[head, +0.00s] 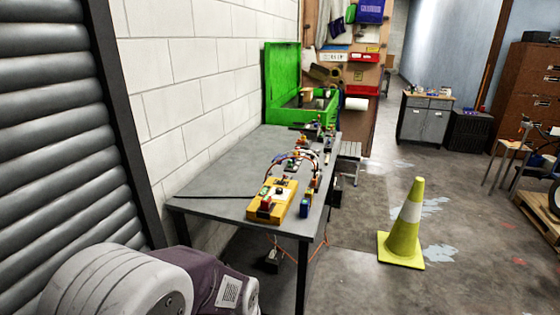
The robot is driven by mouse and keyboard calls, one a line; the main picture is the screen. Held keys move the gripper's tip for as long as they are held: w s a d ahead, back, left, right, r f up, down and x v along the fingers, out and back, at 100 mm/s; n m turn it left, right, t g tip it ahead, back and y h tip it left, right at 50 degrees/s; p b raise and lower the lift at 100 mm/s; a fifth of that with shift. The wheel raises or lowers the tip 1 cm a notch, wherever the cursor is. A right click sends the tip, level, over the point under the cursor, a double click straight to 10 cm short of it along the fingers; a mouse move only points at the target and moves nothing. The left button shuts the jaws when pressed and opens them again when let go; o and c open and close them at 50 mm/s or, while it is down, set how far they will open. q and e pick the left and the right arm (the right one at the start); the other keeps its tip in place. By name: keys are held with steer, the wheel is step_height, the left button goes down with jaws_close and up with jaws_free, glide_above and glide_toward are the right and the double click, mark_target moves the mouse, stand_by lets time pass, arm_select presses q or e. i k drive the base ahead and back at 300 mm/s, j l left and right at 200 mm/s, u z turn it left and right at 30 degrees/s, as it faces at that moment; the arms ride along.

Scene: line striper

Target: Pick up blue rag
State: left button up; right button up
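I cannot make out a blue rag for certain. A blue item (370,11) with pale lettering hangs high on the back board; it looks more like a bin or packet than a cloth. A small blue block-like object (305,208) stands at the right edge of the grey table (222,203), beside a yellow device (272,201). Part of my arm shows at the lower left, but neither gripper is in view.
A green open box (283,88) stands at the table's far end. Wires and small parts lie along the table's right side. A yellow cone (405,228) stands on the floor to the right. A grey cabinet (424,120) is farther back. Floor around the cone is mostly clear.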

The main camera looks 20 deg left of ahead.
mark_target(278, 155)
steer(key=i+l+u, duration=0.3)
steer(key=i, duration=0.45)
steer(key=i+l+u, duration=0.3)
steer(key=i+l, duration=0.35)
steer(key=i+l+u, duration=0.3)
steer(key=i+l, duration=0.3)
steer(key=i+l+u, duration=0.25)
steer(key=i+l, duration=0.3)
steer(key=l, duration=0.45)
steer(key=i+l+u, duration=0.1)
steer(key=i+l, duration=0.15)
steer(key=i+l+u, duration=0.1)
steer(key=i+l, duration=0.15)
steer(key=i, duration=0.2)
